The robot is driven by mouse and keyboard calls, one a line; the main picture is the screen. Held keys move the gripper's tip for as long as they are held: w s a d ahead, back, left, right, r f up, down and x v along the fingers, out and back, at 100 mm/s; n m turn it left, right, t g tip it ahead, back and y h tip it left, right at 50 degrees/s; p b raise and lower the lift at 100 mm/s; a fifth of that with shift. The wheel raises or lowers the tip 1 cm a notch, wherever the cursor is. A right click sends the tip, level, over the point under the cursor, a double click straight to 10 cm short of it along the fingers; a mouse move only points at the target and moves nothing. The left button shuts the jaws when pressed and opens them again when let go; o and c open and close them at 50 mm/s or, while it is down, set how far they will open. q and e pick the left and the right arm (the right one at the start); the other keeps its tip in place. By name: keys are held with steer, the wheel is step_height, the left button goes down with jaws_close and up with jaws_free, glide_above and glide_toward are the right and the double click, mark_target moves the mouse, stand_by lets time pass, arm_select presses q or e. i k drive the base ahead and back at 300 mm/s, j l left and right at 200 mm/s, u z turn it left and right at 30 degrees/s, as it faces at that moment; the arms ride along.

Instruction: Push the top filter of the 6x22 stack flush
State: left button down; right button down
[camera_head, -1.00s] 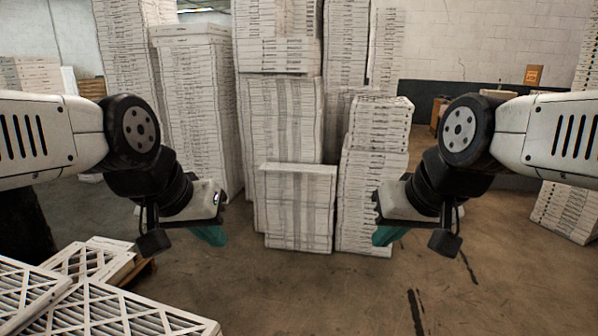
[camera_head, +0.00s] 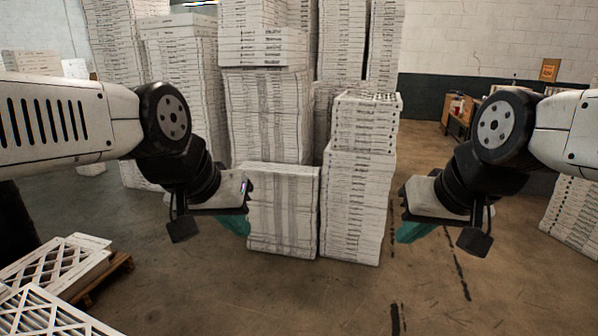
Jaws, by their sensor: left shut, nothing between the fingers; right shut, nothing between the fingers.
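Several tall stacks of white boxed filters stand ahead, and the print is too small to tell which is 6x22. A low front stack (camera_head: 283,212) stands in the middle, with its top layer (camera_head: 280,167) near its upper edge; I cannot tell whether that layer sticks out. A taller stack (camera_head: 357,200) stands beside it on the right, with a narrower upper section (camera_head: 366,122). My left gripper (camera_head: 236,224) is shut and empty, overlapping the low stack's left edge in the picture. My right gripper (camera_head: 412,231) is shut and empty, right of the taller stack.
Loose filters (camera_head: 55,262) lie on a wooden pallet (camera_head: 104,279) at the lower left. More tall stacks (camera_head: 262,110) stand close behind the low one. Another stack (camera_head: 573,215) is at the right edge. The concrete floor (camera_head: 340,300) in front is clear.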

mark_target(300, 171)
steer(key=i+l+z, duration=0.1)
steer(key=i, duration=0.8)
steer(key=i+l, duration=0.15)
steer(key=i, duration=0.7)
steer(key=i+j, duration=0.35)
steer(key=i+j+z, duration=0.1)
steer(key=i+j, duration=0.25)
steer(key=j, duration=0.15)
steer(key=i+j, duration=0.3)
steer(key=j, duration=0.15)
steer(key=i+j+z, duration=0.1)
steer(key=i+j, duration=0.25)
steer(key=j, duration=0.1)
